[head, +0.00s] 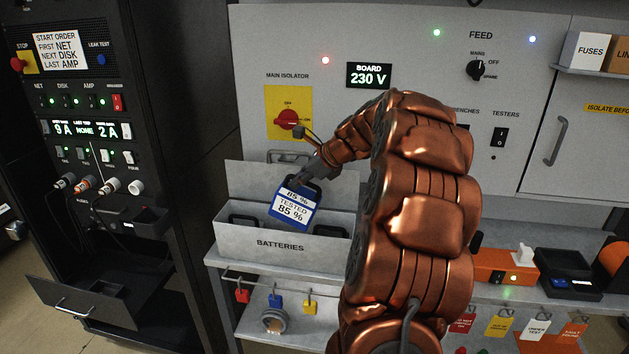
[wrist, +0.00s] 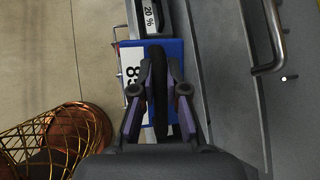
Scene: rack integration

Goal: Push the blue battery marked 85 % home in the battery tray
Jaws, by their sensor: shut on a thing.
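The blue battery marked 85 % (head: 292,208) is at the middle of the grey battery tray (head: 335,248), labelled BATTERIES. It looks tilted and stands high, with its label above the tray's front wall. Its lower end is hidden behind that wall, so I cannot tell how deep it sits. My gripper (head: 306,181) is shut on its black handle from above. In the wrist view the handle lies between the two fingers of my gripper (wrist: 158,92), with the blue battery (wrist: 131,72) beneath them.
Black handles show in the tray left (head: 243,218) and right of the blue battery. A battery marked 20 % (wrist: 152,18) shows in the wrist view. The tray's raised lid (head: 245,180) stands behind. A red isolator knob (head: 288,119) is above, and a black rack (head: 100,130) stands left.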

